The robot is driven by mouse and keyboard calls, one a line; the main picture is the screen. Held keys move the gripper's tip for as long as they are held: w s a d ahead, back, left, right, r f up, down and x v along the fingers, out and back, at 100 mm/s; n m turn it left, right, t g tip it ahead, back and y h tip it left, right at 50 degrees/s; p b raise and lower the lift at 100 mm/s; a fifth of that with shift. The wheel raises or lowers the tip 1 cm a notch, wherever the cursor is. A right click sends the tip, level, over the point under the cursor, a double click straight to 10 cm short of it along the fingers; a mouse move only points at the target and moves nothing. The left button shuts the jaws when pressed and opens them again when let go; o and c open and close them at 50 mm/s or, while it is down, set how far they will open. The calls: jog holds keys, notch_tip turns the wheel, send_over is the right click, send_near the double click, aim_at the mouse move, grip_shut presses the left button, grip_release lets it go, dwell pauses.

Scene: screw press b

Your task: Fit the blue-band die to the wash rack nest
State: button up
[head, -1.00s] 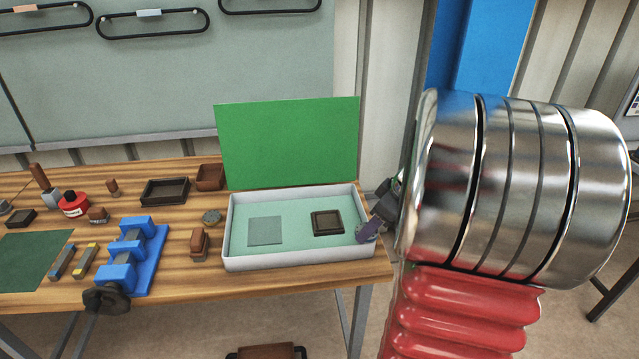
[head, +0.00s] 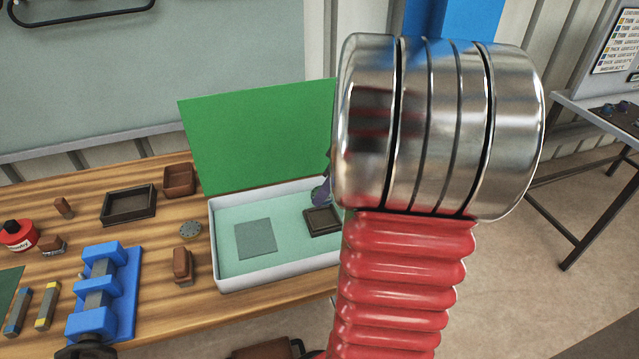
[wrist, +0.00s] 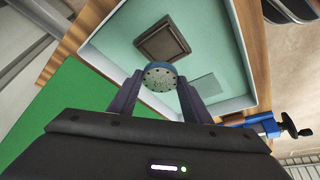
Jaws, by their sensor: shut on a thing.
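My gripper (wrist: 158,92) is shut on a round grey die (wrist: 160,78) with small holes in its face and a blue band around its rim. In the head view one purple finger (head: 323,190) shows just above the right part of the white tray; my arm hides most of the gripper. A dark brown square nest (head: 322,220) lies in that tray, near its right end. In the wrist view the nest (wrist: 163,40) is just beyond the die, which appears above the tray floor and apart from the nest.
The white tray (head: 268,278) has a raised green lid (head: 255,130) behind it and a flat pale square (head: 256,239) inside.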

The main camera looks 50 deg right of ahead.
dwell(0.4)
jog(key=shift+s+f, duration=0.1)
jog(key=shift+f, duration=2.65)
jog(key=shift+f, duration=0.95)
jog(key=o, duration=1.3)
jog(key=shift+o, duration=0.5)
jog(key=shift+s+d+r, duration=0.15)
jog(key=shift+r, duration=0.2)
jog(key=v, duration=1.3)
